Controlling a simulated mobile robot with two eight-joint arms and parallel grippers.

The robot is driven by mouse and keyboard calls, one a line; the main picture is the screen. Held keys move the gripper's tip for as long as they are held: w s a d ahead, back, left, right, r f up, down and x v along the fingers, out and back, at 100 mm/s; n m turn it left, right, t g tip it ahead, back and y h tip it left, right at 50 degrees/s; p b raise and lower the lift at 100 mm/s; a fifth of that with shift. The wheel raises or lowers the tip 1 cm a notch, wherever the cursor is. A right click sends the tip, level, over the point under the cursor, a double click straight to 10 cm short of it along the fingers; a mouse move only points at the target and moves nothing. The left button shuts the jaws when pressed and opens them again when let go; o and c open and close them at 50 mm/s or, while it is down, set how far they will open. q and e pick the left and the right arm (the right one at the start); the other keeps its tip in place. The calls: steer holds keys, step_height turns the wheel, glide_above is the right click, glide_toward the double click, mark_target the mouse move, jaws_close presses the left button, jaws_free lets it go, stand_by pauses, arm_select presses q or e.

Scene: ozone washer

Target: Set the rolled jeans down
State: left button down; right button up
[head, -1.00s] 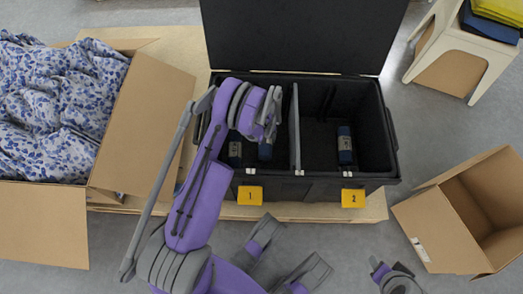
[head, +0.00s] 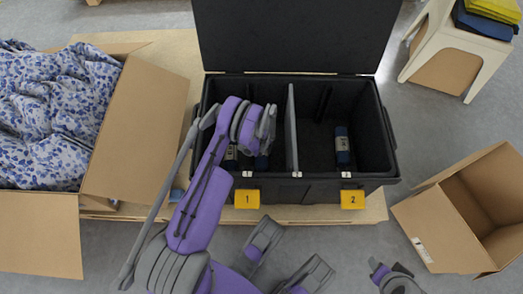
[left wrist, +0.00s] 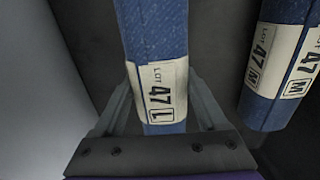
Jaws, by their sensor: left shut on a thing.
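A blue jeans roll with a "LOT 47 L" label (left wrist: 163,92) is between the fingers of my left gripper (left wrist: 163,112), which is shut on it. In the head view my left gripper reaches down into the left compartment of the black box (head: 330,184); my wrist hides its fingers. I cannot tell whether the held roll touches the floor.
A grey divider (head: 291,125) splits the box; its raised lid (head: 295,35) stands behind. Another roll (head: 342,148) lies in the right compartment, with free floor around it. Yellow tags 1 (head: 246,199) and 2 (head: 352,199) mark the front. Cardboard boxes flank it left (head: 135,125) and right (head: 440,235).

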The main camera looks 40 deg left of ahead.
arm_select(q)
jaws_free()
step_height(320, 180, up, 12)
steer(key=p, duration=0.3)
steer(key=shift+r, duration=0.1)
steer(key=s+d+r+m+t, duration=0.1)
steer(key=s+d+r+m, duration=0.1)
steer(key=d+r, duration=0.65)
steer(key=s+d+r+m+t, duration=0.1)
steer(key=s+d+r+m, duration=0.15)
steer(key=r, duration=1.05)
steer(key=s+d+r+m, duration=0.1)
steer(key=s+d+r, duration=0.2)
steer(key=s, duration=0.2)
steer(key=s+d+r+m+t, duration=0.1)
steer(key=s+d+r, duration=0.2)
steer(key=s, duration=0.3)
steer(key=s+d+r+m+t, duration=0.1)
steer(key=s+d+r, duration=0.1)
steer(key=s, duration=0.3)
steer(key=shift+s+d+r, duration=0.2)
steer(key=shift+d+r, duration=0.2)
steer(key=shift+m, duration=0.25)
